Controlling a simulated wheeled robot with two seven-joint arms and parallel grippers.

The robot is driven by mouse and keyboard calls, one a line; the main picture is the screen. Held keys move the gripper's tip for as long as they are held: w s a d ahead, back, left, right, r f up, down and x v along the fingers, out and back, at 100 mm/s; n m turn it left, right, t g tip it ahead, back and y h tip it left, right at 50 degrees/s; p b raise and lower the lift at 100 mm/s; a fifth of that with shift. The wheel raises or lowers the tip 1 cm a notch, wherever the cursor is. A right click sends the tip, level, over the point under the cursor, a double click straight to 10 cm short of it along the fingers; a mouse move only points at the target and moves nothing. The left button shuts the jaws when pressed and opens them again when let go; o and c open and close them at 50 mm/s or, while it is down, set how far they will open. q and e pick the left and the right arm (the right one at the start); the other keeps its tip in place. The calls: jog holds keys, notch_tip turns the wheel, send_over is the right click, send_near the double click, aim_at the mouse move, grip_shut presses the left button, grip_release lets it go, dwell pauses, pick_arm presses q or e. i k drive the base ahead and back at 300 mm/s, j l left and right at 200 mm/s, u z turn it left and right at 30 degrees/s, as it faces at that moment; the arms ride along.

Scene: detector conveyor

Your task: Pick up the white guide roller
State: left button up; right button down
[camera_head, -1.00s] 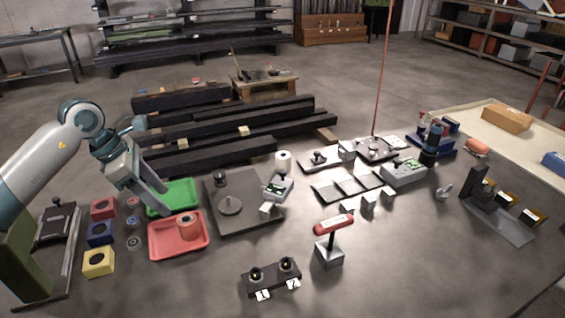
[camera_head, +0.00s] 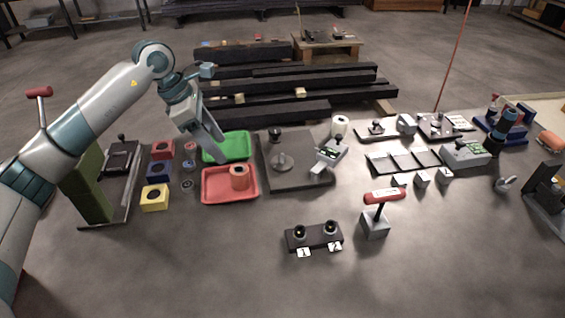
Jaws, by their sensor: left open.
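A white cylinder (camera_head: 339,125), which looks like the white guide roller, stands upright at the back right corner of a dark square plate (camera_head: 300,174). My left gripper (camera_head: 214,157) is open and points down at the left part of the green tray (camera_head: 236,143). I see nothing between its fingers. It is well to the left of the white cylinder and apart from it. My right gripper is not in view.
A red tray (camera_head: 213,197) holds an orange roll (camera_head: 239,177). A grey device with a green screen (camera_head: 329,154) stands just in front of the white cylinder. Coloured blocks (camera_head: 154,198) lie left of the trays.

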aim_at(340, 122)
jog(key=i+l+z, duration=0.1)
jog(key=l+z, duration=0.25)
jog(key=i+l+z, duration=0.2)
jog(key=l+z, duration=0.15)
jog(key=l, duration=0.15)
